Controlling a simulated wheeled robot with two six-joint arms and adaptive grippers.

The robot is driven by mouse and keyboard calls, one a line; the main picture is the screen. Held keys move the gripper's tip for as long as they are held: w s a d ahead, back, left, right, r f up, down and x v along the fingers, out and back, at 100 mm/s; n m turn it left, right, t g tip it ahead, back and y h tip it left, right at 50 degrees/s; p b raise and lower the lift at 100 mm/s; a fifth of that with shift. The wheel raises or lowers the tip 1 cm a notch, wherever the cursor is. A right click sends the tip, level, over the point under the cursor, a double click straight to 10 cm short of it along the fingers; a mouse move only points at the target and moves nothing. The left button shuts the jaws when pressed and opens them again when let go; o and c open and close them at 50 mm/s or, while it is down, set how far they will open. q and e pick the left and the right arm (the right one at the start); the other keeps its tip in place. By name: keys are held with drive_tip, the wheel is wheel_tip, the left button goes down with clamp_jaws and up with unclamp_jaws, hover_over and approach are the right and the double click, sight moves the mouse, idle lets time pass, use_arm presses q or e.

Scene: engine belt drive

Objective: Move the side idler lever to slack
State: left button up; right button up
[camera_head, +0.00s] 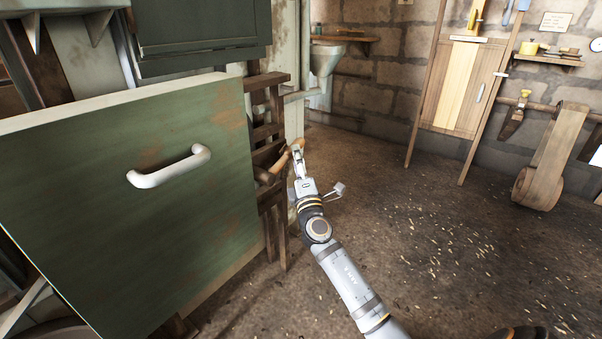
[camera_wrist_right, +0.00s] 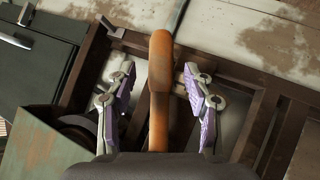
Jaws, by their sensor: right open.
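The side idler lever appears to be the orange-brown handle (camera_wrist_right: 160,75) that stands upright in the middle of the right wrist view. In the head view an orange-brown handle (camera_head: 281,161) shows at the dark wooden frame, partly hidden by my right gripper (camera_head: 297,158). In the wrist view my right gripper (camera_wrist_right: 159,95) is open, with one purple-padded finger on each side of the handle. Gaps show between the pads and the handle. The handle's lower end is hidden by the gripper body. My left gripper is out of view.
A green panel (camera_head: 110,240) with a white handle (camera_head: 170,167) stands left of the dark wooden frame (camera_head: 268,130). Dark frame bars (camera_wrist_right: 240,85) flank the fingers. A wooden wheel-ended piece (camera_head: 551,160) leans at the right wall. The floor (camera_head: 420,230) right of my arm is open.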

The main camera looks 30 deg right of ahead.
drive_tip(key=v, duration=0.7)
